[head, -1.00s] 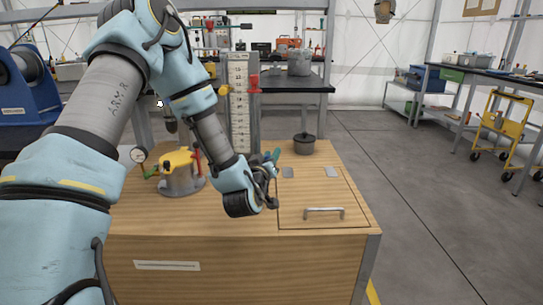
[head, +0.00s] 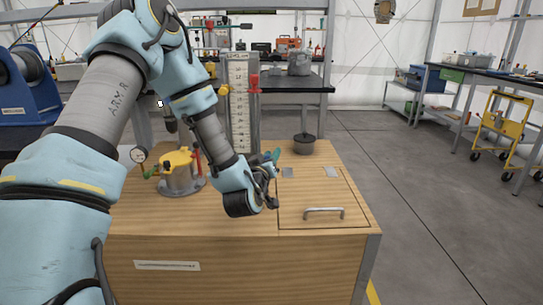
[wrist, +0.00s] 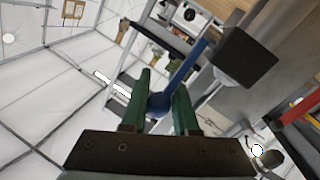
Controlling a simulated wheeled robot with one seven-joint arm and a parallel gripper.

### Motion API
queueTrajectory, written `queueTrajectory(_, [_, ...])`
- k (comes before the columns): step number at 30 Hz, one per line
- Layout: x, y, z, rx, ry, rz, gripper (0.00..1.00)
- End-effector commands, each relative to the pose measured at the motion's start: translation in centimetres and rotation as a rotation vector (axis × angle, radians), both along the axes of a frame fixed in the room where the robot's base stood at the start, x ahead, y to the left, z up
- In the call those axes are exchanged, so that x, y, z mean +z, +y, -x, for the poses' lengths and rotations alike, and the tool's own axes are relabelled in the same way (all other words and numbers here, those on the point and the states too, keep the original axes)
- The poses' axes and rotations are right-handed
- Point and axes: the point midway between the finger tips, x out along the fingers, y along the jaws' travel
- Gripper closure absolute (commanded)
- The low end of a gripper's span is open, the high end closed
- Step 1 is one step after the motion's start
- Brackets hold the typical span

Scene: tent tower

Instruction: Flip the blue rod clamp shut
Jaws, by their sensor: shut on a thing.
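The blue rod clamp's lever (wrist: 186,67) shows in the wrist view as a blue arm with a round ball knob (wrist: 159,104) at its near end. My gripper (wrist: 160,92) has its green fingers on either side of the knob and is shut on it. In the head view my gripper (head: 271,160) is low over the wooden cabinet, right of the scaled column. The clamp is mostly hidden there behind my wrist. A dark block (wrist: 246,57) is beside the lever's far end in the wrist view. I cannot tell how far the clamp is closed.
The wooden cabinet top (head: 235,214) has a handled hatch (head: 322,195) at right. A dark lidded pot (head: 304,144) stands behind it. A yellow-topped fixture with a gauge (head: 179,170) stands left. The scaled column (head: 238,105) rises behind, with a red part (head: 253,83).

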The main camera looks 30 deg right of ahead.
Motion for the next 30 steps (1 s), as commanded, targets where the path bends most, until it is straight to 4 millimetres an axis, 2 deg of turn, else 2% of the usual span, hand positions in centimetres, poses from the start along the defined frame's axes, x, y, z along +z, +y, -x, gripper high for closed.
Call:
queueTrajectory(12, [0.57,-0.44,-0.09,-0.009,0.043,-0.018,1.00])
queueTrajectory(18, [0.16,-0.65,-0.55,-0.008,0.117,-0.050,1.00])
queueTrajectory(27, [-0.10,-0.68,-0.54,-0.008,0.123,-0.053,1.00])
queueTrajectory(28, [-0.10,-0.68,-0.54,-0.008,0.123,-0.053,0.69])
queueTrajectory(30, [-0.13,-0.65,-0.56,-0.008,0.123,-0.053,0.62])
